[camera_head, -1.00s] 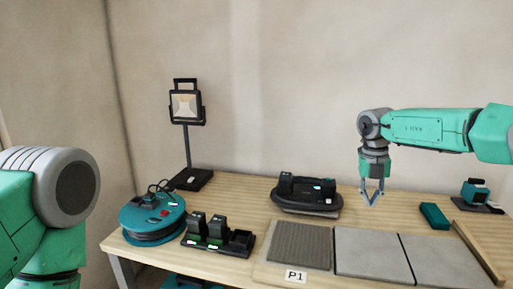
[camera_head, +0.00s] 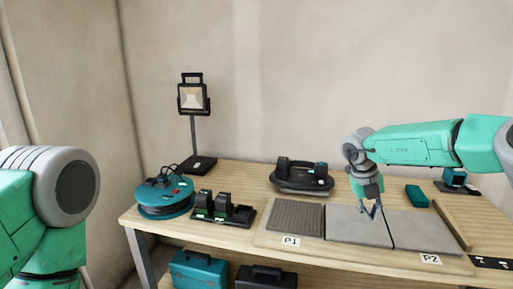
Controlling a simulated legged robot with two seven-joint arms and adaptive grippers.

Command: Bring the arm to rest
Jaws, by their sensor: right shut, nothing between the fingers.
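My right arm (camera_head: 415,146) comes in from the right over the bench. Its gripper (camera_head: 374,213) points down above the middle grey tile (camera_head: 355,233), near that tile's right edge; it is shut with nothing in it. I cannot tell whether the fingertips touch the tile. A ribbed dark grey panel (camera_head: 296,216) lies left of it, by the P1 label (camera_head: 290,241). Another grey tile (camera_head: 424,230) lies to the right, by the P2 label (camera_head: 430,259). My left arm shows at the left edge; its gripper is out of view.
A dark device (camera_head: 302,176) stands behind the panel. A teal block (camera_head: 416,196) and a wooden strip (camera_head: 452,226) lie right. A cable reel (camera_head: 164,197), battery charger (camera_head: 222,211) and work lamp (camera_head: 194,98) stand left. Teal (camera_head: 199,270) and dark cases (camera_head: 266,278) sit below.

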